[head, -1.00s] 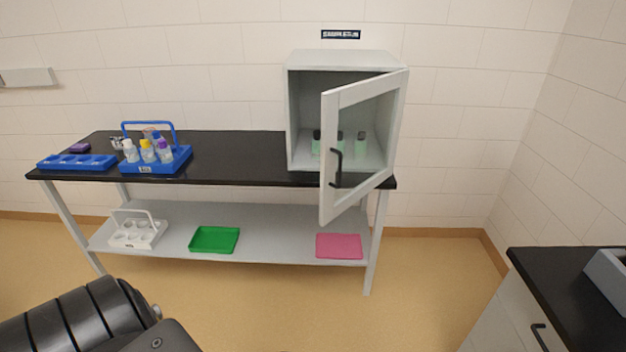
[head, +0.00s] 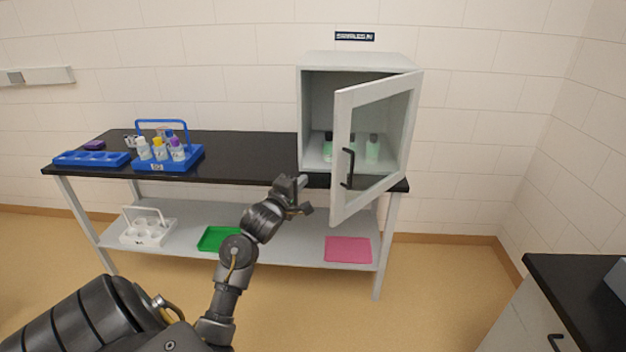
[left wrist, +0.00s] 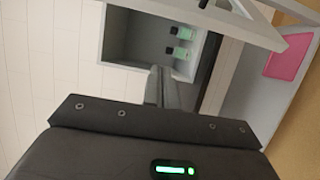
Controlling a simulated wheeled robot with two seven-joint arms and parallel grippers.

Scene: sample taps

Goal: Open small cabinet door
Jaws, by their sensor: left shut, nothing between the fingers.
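The small white cabinet (head: 358,60) stands on the right end of the black-topped bench. Its door (head: 341,207), a white frame with a glass pane, is hinged on the right and stands partly open, swung out toward me. A black bar handle (head: 348,167) is on the door's free edge. My right gripper is not in view.
A blue carrier (head: 168,158) with bottles and a blue rack (head: 92,159) are on the bench's left. The lower shelf holds a white carrier (head: 148,228), a green tray (head: 212,238) and a pink tray (head: 348,250). Another black-topped counter (head: 580,290) is at right.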

